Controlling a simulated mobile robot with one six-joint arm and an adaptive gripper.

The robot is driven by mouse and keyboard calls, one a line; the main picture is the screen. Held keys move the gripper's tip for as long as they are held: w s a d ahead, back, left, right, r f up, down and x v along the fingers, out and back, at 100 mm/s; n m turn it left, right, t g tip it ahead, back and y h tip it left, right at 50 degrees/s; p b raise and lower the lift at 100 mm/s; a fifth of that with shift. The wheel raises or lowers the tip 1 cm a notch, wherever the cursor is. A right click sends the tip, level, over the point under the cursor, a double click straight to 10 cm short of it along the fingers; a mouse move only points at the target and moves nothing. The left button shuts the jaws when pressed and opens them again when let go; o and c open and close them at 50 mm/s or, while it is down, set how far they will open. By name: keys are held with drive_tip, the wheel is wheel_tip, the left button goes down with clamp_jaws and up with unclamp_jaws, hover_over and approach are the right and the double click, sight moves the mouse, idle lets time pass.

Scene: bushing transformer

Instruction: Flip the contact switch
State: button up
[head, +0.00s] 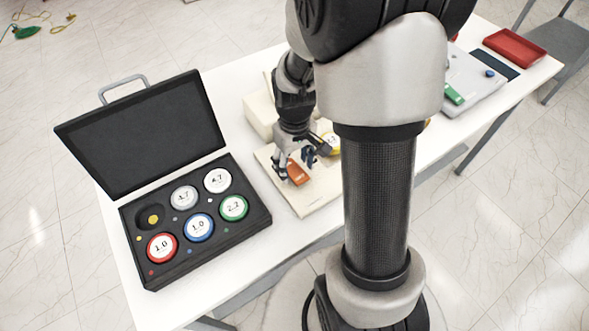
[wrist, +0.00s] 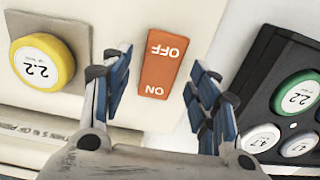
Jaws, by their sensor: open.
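The contact switch (wrist: 161,62) is an orange rocker marked OFF and ON on a cream panel. In the wrist view it lies between and just beyond my open fingers, with the ON end nearer my gripper (wrist: 160,90). In the head view the switch (head: 298,173) shows at the front of the cream base (head: 312,207), with my gripper (head: 294,165) directly over it. The fingers are spread and hold nothing. I cannot tell whether a finger touches the switch or which side is pressed.
A yellow 2.2 disc (wrist: 42,62) sits on the same panel, left of the switch in the wrist view. An open black case (head: 262,222) with several coloured discs stands at the left of the white table (head: 238,92). A red tray (head: 515,46) lies at the far right.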

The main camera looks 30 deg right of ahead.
drive_tip(key=shift+f, duration=0.7)
drive_tip(key=shift+c, duration=0.5)
